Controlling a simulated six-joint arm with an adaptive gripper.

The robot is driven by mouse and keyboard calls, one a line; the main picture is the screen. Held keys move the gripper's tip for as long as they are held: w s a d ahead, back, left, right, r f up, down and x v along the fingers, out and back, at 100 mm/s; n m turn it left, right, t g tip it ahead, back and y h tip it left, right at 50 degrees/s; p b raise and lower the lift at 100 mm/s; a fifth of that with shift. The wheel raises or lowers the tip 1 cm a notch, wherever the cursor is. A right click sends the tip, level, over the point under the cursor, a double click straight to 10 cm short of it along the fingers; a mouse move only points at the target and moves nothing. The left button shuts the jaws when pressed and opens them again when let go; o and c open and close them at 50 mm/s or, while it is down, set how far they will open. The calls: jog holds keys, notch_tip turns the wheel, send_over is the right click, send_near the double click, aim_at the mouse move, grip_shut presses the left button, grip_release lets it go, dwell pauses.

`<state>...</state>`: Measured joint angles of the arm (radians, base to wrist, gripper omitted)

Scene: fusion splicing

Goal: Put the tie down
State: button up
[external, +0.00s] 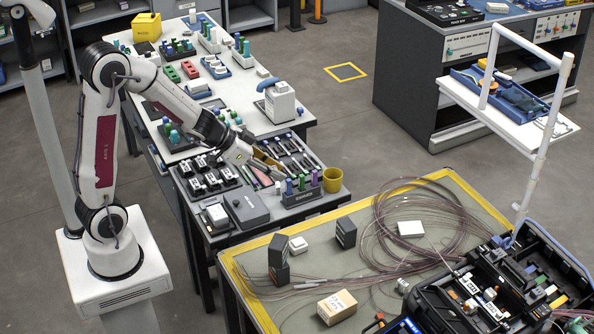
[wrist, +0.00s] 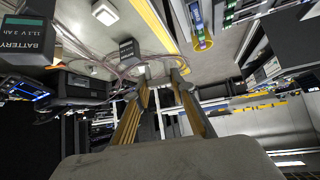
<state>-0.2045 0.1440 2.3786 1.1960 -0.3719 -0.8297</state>
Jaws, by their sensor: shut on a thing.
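My gripper (external: 266,160) hangs over the tool tray at the front end of the long white bench, at the edge of the dark side table. In the wrist view its two tan fingers (wrist: 162,75) reach away from the camera, with a gap between them. A small pale thing shows at the fingertips; I take it to be the tie, but it is too small to make out its shape. In the external view the tie cannot be told apart from the gripper and the tools behind it.
A tool tray (external: 290,150), a rack of coloured tubes (external: 302,190) and a yellow cup (external: 332,180) stand close by. Coiled cable (external: 425,225) lies on the yellow-edged mat, with a cardboard box (external: 337,307) and an open black case (external: 500,290). The mat has some bare room.

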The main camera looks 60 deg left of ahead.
jog(key=shift+a+f, duration=0.3)
jog(key=shift+a, duration=0.05)
jog(key=w+a+f, duration=0.2)
jog(key=w+a, duration=0.1)
jog(key=a, duration=0.9)
jog(key=w+a+f, duration=0.3)
jog(key=w+a, duration=0.1)
jog(key=a, duration=0.8)
jog(key=w+a+f+m+h, duration=0.1)
jog(key=w+a+f, duration=0.2)
jog(key=a, duration=1)
jog(key=shift+w+f, duration=0.25)
jog(key=shift+w, duration=0.2)
jog(key=shift+f, duration=0.15)
jog(key=shift+f, duration=3)
